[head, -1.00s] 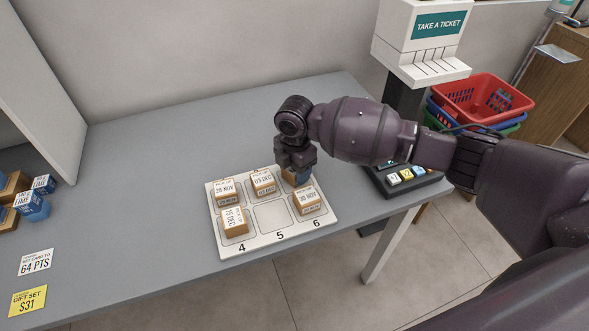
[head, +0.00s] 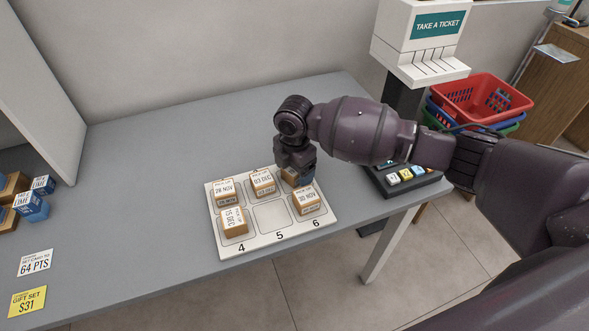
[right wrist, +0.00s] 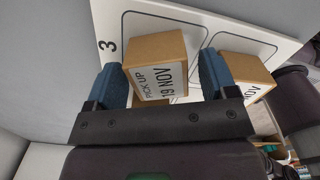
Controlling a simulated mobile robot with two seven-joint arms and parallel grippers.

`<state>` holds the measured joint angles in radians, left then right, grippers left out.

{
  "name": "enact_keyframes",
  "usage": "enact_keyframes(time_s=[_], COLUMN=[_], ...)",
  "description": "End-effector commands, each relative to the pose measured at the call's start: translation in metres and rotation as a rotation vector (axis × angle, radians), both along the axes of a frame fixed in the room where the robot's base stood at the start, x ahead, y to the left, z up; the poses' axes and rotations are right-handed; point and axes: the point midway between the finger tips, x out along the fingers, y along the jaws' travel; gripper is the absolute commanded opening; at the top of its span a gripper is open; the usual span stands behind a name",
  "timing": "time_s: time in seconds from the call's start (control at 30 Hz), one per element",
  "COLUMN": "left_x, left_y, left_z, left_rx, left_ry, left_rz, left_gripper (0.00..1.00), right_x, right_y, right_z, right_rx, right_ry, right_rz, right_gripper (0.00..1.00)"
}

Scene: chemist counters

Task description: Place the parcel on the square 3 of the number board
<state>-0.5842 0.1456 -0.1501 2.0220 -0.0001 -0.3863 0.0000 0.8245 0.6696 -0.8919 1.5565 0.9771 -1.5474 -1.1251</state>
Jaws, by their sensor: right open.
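The parcel (right wrist: 155,65), a brown box with a white pick-up label reading 19 NOV, stands in the right wrist view on the square beside the printed 3. The white number board (head: 225,251) lies on the grey counter. My right gripper (right wrist: 160,78) is open, its blue fingers on either side of the parcel; contact cannot be told. In the head view my right gripper (head: 299,178) is low over the board's back right square and hides most of the parcel (head: 288,176). My left gripper is not in view.
Other labelled parcels stand on the board: 28 NOV (head: 224,188), 03 DEC (head: 262,181), 15 DEC (head: 234,222) and 30 NOV (head: 306,202). Square 5 (head: 272,216) is empty. The counter behind the board is clear.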

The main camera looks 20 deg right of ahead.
Motion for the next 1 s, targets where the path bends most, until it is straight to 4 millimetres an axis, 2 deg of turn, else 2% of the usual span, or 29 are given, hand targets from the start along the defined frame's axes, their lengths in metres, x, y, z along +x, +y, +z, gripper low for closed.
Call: enact_keyframes(time_s=[0.23, 0.53, 0.73, 1.0], left_x=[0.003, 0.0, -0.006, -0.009], left_y=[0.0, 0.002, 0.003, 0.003], left_z=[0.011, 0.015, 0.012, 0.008], left_rx=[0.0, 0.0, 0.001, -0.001], left_ry=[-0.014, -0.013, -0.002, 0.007], left_rz=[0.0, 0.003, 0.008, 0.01], left_gripper=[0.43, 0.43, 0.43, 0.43], right_x=[0.001, 0.001, 0.001, 0.0], right_y=[0.0, 0.0, 0.0, 0.0], right_z=[0.045, 0.098, 0.114, 0.118], right_rx=[0.0, 0.0, 0.0, 0.0], right_ry=[-0.008, -0.005, -0.002, -0.001], right_rz=[0.001, 0.001, 0.0, 0.0], right_gripper=[0.78, 0.78, 0.78, 0.78])
